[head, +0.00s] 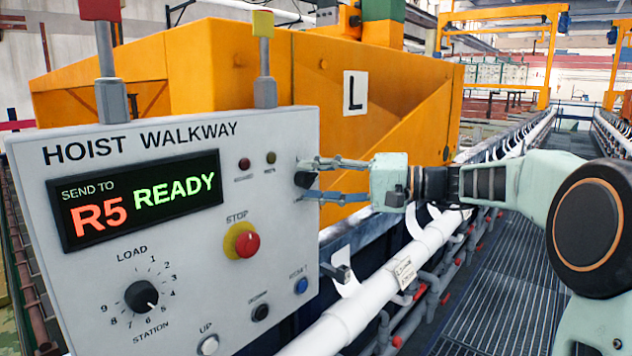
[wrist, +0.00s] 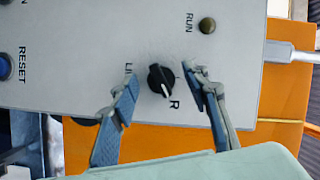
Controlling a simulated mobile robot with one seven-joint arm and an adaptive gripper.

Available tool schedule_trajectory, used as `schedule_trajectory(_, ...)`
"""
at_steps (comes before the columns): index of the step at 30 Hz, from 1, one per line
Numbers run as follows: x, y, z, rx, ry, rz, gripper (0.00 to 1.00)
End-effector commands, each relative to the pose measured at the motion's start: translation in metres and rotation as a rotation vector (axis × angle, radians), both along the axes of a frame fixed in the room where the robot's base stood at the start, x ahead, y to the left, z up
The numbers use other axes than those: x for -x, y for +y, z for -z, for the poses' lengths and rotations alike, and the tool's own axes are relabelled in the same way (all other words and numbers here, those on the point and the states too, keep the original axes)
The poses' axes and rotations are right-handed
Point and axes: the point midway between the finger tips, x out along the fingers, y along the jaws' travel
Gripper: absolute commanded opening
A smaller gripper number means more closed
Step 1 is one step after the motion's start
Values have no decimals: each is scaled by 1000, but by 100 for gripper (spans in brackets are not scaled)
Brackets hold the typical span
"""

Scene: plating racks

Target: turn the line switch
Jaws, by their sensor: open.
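The line switch (wrist: 160,80) is a black rotary knob with a white pointer mark, on the grey panel (wrist: 90,50). In the wrist view its pointer aims down, close to the letter R. A label starting with "LI" beside it is partly covered by a finger. My gripper (wrist: 161,84) is open, with one blue-grey finger on each side of the knob. I cannot tell whether either finger touches it. In the head view my gripper (head: 306,179) reaches the panel's right edge, and the knob (head: 301,180) shows dark between the fingertips.
The panel's display (head: 140,200) reads "SEND TO R5 READY". A red stop button (head: 246,243), a load station dial (head: 141,295) and a blue button (head: 301,286) are on the panel. A white pipe (head: 385,285) runs below my gripper. Orange machinery (head: 300,75) stands behind.

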Motion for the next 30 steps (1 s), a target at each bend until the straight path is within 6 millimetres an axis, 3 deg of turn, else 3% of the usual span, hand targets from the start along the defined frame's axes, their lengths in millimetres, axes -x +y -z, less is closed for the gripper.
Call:
schedule_trajectory(7,4,-18,-1,1,-1,3,42)
schedule_trajectory(15,19,-73,-6,0,0,5,42)
schedule_trajectory(21,27,-104,-8,0,0,2,42)
schedule_trajectory(30,31,-116,-9,0,1,-1,42)
